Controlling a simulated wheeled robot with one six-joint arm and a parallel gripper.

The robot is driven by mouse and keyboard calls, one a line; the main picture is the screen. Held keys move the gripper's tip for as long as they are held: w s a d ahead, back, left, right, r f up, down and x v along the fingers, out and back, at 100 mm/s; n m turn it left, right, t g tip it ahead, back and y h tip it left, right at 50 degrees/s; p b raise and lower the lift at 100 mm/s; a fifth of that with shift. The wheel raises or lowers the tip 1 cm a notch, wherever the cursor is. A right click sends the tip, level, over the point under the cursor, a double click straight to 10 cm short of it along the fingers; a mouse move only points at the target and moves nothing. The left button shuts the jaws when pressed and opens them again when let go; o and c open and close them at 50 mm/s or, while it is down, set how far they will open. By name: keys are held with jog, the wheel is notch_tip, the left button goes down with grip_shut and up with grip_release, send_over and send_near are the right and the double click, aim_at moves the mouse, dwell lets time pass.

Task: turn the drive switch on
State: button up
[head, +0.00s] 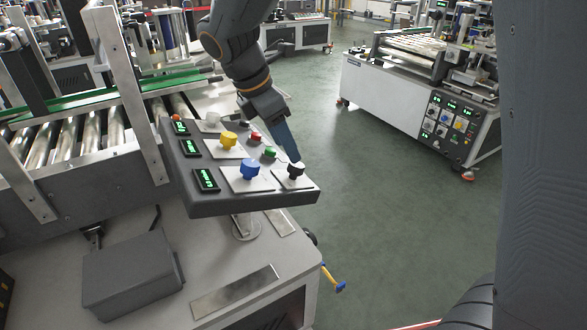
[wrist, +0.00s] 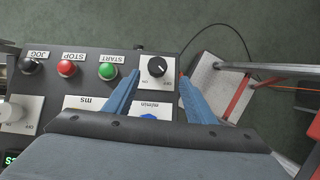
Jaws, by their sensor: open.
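The drive switch appears to be the black rotary knob (head: 295,170) on a pale plate at the near right corner of the control panel. In the wrist view the black knob (wrist: 157,67) has a white pointer mark slanting to the lower right of the picture. The small lettering on its plate is too small to read surely. My gripper (head: 293,157) points down over this knob. In the wrist view its blue fingers (wrist: 159,76) are open, one on each side of the knob, with a gap to it. Whether the tips reach knob depth is unclear.
The dark panel (head: 240,205) carries a blue knob (head: 250,169), a yellow knob (head: 228,140), a green START button (wrist: 108,71), a red STOP button (wrist: 67,69) and a black JOG button (wrist: 29,66). A roller conveyor (head: 60,135) lies left; open green floor lies right.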

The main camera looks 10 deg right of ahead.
aim_at(296, 168)
jog(key=shift+n, duration=0.4)
jog(key=x, duration=0.7)
jog(key=shift+w+f+p, duration=0.25)
jog(key=shift+w+p, duration=0.05)
jog(key=shift+p, duration=0.05)
jog(key=c, duration=1)
